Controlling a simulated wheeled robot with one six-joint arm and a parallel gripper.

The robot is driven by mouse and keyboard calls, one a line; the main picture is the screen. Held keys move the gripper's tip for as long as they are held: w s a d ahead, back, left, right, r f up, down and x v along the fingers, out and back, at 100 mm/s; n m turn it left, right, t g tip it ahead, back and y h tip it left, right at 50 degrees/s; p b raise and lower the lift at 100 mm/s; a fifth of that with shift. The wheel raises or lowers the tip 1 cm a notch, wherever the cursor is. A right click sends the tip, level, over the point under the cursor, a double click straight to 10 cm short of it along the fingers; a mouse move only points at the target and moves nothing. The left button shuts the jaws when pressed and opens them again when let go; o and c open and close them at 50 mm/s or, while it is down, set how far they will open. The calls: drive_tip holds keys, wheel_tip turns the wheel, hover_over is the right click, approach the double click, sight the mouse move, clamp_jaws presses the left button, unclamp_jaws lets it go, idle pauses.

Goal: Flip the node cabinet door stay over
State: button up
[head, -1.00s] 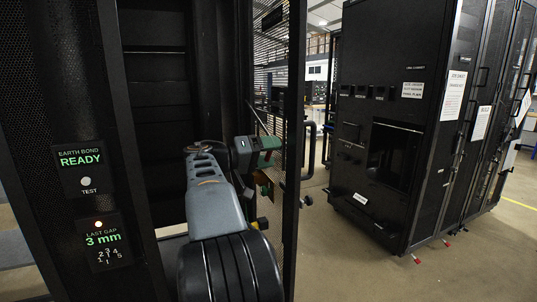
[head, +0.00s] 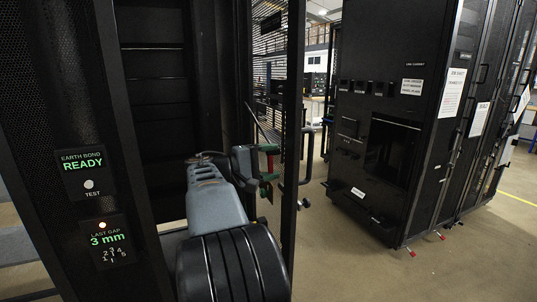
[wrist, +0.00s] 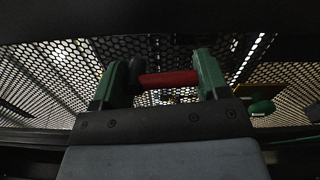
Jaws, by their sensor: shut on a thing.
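My gripper (head: 268,168) is beside the inner side of the open mesh door (head: 292,110) of the near cabinet in the head view. Its two green fingers also show in the wrist view (wrist: 160,82). They are shut on a short red bar (wrist: 168,78), which looks like the grip of the door stay; red also shows between the fingers in the head view. A dark round part sits against the left finger in the wrist view. The rest of the stay is hard to make out, and my arm hides part of the door's lower area.
The near cabinet (head: 155,110) stands open with dark empty shelves. Its left post carries panels reading READY (head: 85,172) and 3 mm (head: 108,240). A green knob on a yellow part (wrist: 262,107) is right of my gripper. Another black cabinet (head: 390,120) stands across open floor.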

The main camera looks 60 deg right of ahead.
drive_tip(key=n+p, duration=0.2)
drive_tip(key=n, duration=0.1)
drive_tip(key=shift+s+a+f+p, duration=0.15)
drive_tip(key=shift+s+a+p, duration=0.05)
drive_tip(key=shift+s+p, duration=0.1)
drive_tip(key=shift+s+a+n+p, duration=0.1)
drive_tip(key=shift+n+p, duration=0.7)
drive_tip(key=shift+n, duration=0.3)
drive_tip(key=shift+f, duration=0.1)
drive_tip(key=o, duration=0.7)
drive_tip(key=shift+s, duration=0.15)
drive_tip(key=shift+o, duration=0.2)
drive_tip(key=shift+r, duration=0.2)
drive_tip(key=shift+a, duration=0.1)
